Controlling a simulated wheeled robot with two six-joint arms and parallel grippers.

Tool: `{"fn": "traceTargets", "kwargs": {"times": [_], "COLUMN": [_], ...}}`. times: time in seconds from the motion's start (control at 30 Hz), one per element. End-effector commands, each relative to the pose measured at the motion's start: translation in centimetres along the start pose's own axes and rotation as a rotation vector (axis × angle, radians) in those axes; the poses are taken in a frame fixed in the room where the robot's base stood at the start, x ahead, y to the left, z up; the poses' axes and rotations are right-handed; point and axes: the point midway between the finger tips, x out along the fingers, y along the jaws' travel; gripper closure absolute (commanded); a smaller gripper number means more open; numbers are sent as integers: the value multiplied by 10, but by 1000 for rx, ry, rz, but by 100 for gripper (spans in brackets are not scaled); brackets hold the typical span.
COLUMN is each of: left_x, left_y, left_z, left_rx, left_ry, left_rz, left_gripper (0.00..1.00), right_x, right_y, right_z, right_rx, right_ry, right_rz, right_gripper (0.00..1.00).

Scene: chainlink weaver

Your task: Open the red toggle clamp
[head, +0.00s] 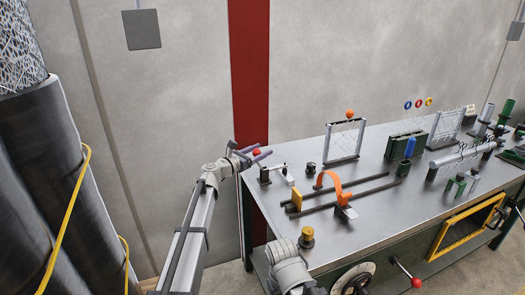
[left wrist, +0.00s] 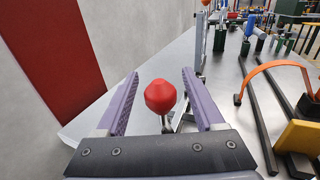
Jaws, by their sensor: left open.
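The red toggle clamp's round red knob (head: 257,152) stands near the table's left end. In the left wrist view the red knob (left wrist: 160,97) appears between my two purple fingers, with a visible gap on each side. The clamp's metal handle and base show partly below and behind it. My left gripper (head: 256,157) is open around the knob, reaching in from the left; it also shows in the left wrist view (left wrist: 157,92). My right gripper is not in view.
The metal table (head: 370,240) extends to the right. An orange curved strap (head: 330,180) and dark rails lie right of the clamp. A wire frame (head: 345,140) stands behind. A yellow-and-black knob (head: 307,237) is near the front edge.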

Motion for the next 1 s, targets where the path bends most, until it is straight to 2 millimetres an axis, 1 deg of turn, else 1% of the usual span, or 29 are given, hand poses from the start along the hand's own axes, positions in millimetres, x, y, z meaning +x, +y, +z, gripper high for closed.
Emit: {"fn": "traceTargets", "kwargs": {"times": [0.03,0.1,0.37,0.9,1.0], "left_x": [8,12,13,13,13], "left_y": [1,0,0,0,0], "left_z": [0,0,0,0,0], "left_rx": [0,0,0,0,0], "left_ry": [0,0,0,0,0], "left_rz": [-1,-1,0,0,0], "left_gripper": [30,30,30,91,100], "right_x": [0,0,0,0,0], "right_y": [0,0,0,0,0], "right_z": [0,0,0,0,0], "right_rx": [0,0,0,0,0], "right_ry": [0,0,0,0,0], "right_rz": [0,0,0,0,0], "right_gripper": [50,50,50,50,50]}}
